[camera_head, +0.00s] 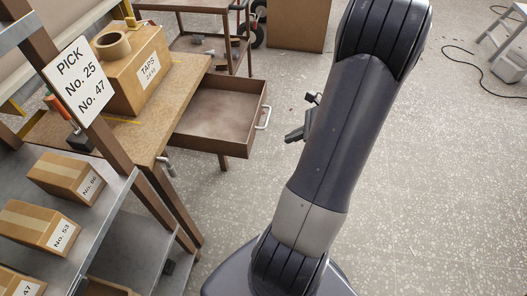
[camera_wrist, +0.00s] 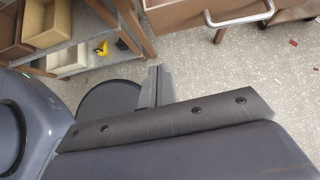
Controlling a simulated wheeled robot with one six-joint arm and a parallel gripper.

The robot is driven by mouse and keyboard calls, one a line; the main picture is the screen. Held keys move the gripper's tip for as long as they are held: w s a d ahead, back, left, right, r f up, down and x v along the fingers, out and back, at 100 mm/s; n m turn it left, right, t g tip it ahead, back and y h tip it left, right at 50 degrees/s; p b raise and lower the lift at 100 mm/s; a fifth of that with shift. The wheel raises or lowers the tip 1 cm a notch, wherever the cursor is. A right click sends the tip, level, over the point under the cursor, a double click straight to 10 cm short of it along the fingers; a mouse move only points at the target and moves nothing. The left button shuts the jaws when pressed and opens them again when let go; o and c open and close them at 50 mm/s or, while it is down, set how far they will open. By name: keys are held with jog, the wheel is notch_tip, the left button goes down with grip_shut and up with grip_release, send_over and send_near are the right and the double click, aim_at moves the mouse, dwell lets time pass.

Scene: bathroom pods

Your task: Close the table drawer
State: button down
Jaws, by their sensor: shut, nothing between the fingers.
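The table drawer (camera_head: 214,119) is brown, empty and pulled well out of the wooden table (camera_head: 181,91) in the head view. Its pale bar handle (camera_head: 264,117) is on the right-hand front panel. In the wrist view the drawer (camera_wrist: 190,12) shows at the top edge, with the handle (camera_wrist: 240,18) on its face. My gripper shows in the wrist view (camera_wrist: 157,72), its grey fingers together and empty, below and left of the handle and apart from it. In the head view my arm hides most of the gripper; a dark part shows right of the drawer.
A taps box (camera_head: 132,70) with a tape roll (camera_head: 112,46) stands on the table. A metal shelf (camera_head: 105,203) with numbered boxes fills the left. A trolley (camera_head: 205,44) stands behind the drawer.

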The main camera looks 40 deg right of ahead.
send_near(249, 149)
jog(key=s+d+f+x, duration=0.1)
jog(key=x, duration=0.4)
jog(key=shift+w+a+m+b, duration=0.3)
jog(key=shift+w+a, duration=0.4)
jog(key=shift+w, duration=0.05)
jog(key=w+a, duration=0.5)
jog(key=w, duration=0.1)
jog(key=w+a+b, duration=0.1)
jog(key=w+a, duration=0.4)
jog(key=w, duration=0.1)
jog(key=w+a+b, duration=0.1)
jog(key=w+a, duration=0.4)
jog(key=w, duration=0.1)
jog(key=shift+w+a, duration=0.3)
jog(key=shift+a, duration=0.1)
jog(key=shift+w+a, duration=0.2)
jog(key=shift+w, duration=0.05)
jog(key=shift+r+t, duration=0.15)
jog(key=shift+t, duration=0.15)
